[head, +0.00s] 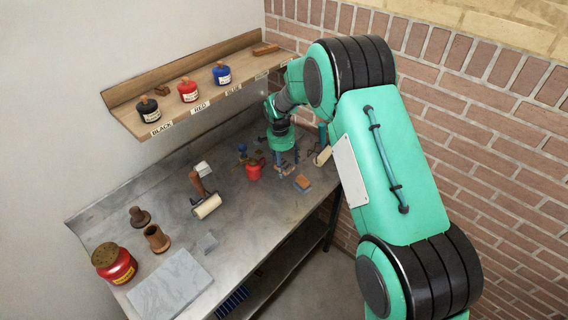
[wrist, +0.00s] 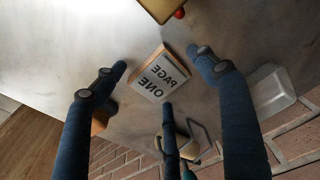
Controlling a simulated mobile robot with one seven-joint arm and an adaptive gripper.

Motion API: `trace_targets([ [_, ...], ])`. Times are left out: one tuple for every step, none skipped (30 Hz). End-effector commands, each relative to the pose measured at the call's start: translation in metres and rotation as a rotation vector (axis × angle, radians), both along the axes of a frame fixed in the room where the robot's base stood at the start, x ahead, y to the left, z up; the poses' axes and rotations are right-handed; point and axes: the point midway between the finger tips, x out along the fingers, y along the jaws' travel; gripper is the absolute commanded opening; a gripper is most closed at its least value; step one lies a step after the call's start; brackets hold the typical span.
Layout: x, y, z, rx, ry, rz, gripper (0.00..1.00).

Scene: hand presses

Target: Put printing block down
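The printing block (wrist: 160,77), a wooden-edged block with mirrored "PAGE ONE" lettering, lies below my gripper in the wrist view. My gripper (wrist: 160,70) has its dark blue fingers spread around it, with a gap on the left; the right fingertip is close to the block's edge, and I cannot tell if it touches. In the head view my gripper (head: 284,166) is low at the far right part of the metal bench (head: 255,215).
A clear tray (wrist: 272,92) is beside the fingers. Another roller (head: 207,206), a red can (head: 114,264) and a grey slab (head: 170,287) are nearer. An ink shelf (head: 205,92) hangs above.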

Motion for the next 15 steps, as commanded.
trace_targets([
  [0.000,0.000,0.000,0.000,0.000,0.000,0.71],
  [0.000,0.000,0.000,0.000,0.000,0.000,0.71],
  [0.000,0.000,0.000,0.000,0.000,0.000,0.71],
  [0.000,0.000,0.000,0.000,0.000,0.000,0.71],
  [0.000,0.000,0.000,0.000,0.000,0.000,0.71],
  [0.000,0.000,0.001,0.000,0.000,0.000,0.71],
  [0.000,0.000,0.001,0.000,0.000,0.000,0.71],
  [0.000,0.000,0.002,0.000,0.000,0.000,0.71],
  [0.000,0.000,0.003,0.000,0.000,0.000,0.71],
  [0.000,0.000,0.005,0.000,0.000,0.000,0.71],
  [0.000,0.000,0.006,0.000,0.000,0.000,0.71],
  [0.000,0.000,0.009,0.001,-0.001,0.000,0.71],
  [0.000,0.001,0.011,0.001,-0.001,0.000,0.71],
  [0.000,0.001,0.014,0.000,-0.001,0.000,0.71],
  [-0.001,0.001,0.018,0.000,-0.001,0.000,0.71],
])
